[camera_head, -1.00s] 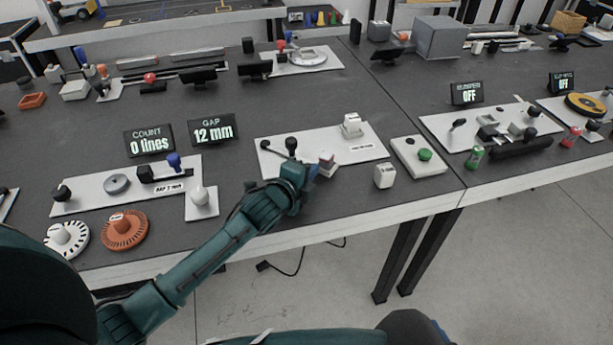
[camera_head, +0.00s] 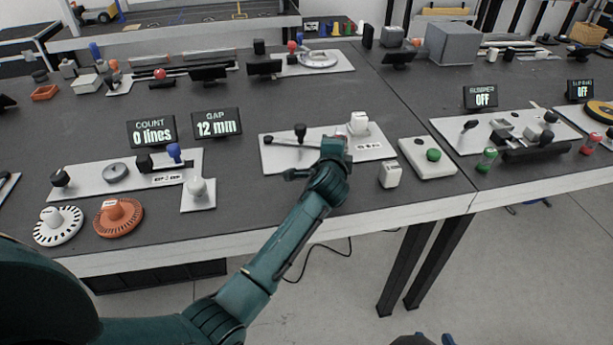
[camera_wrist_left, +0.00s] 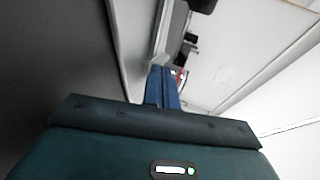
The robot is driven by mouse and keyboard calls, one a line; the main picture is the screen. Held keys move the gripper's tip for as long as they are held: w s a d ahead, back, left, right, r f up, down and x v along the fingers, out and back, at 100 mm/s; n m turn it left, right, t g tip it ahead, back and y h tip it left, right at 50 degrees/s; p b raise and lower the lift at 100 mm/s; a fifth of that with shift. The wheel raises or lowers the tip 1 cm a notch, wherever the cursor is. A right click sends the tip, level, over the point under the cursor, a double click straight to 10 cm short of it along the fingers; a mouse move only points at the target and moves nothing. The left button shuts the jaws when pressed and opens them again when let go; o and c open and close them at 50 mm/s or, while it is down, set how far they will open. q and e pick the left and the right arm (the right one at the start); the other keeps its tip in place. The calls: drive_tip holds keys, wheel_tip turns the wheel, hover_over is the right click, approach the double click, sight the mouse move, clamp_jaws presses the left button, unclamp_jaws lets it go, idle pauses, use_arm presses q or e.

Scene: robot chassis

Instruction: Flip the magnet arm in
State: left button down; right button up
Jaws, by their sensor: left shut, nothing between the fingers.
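A white plate (camera_head: 282,160) lies on the bench. It bears a black knob (camera_head: 300,131), a thin dark magnet arm (camera_head: 285,140) and a white block (camera_head: 359,123) at the right rear. The magnet arm runs rightward past the knob; its right end is hidden behind my left gripper (camera_head: 337,147). That gripper is low over the plate's middle. Its blue fingers are shut and empty in the left wrist view (camera_wrist_left: 162,88), with a small red piece (camera_wrist_left: 181,75) just beyond them; contact is unclear. Only a blue bit of my right gripper (camera_head: 447,340) shows at the bottom edge.
A white cube (camera_head: 390,174) and a plate with a green button (camera_head: 433,155) stand right of the gripper. COUNT (camera_head: 152,132) and GAP (camera_head: 217,124) displays stand left, the latter reading 12 mm.

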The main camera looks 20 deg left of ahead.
use_arm(q)
drive_tip(key=shift+w+b, duration=0.45)
drive_tip(key=shift+w, duration=1.4)
use_arm(e)
drive_tip(key=shift+s+d+r, duration=0.15)
drive_tip(key=shift+s+d, duration=0.2)
drive_tip(key=shift+d, duration=0.15)
use_arm(q)
drive_tip(key=shift+s, duration=0.15)
use_arm(e)
drive_tip(key=shift+r, duration=0.15)
use_arm(q)
drive_tip(key=shift+s+a+r+p, duration=0.1)
drive_tip(key=shift+s+a+p, duration=0.3)
drive_tip(key=shift+p, duration=0.35)
drive_tip(key=shift+s, duration=0.15)
use_arm(e)
drive_tip(key=shift+w+a+r+t, duration=0.1)
drive_tip(key=shift+r+t, duration=0.2)
drive_tip(key=shift+r, duration=0.45)
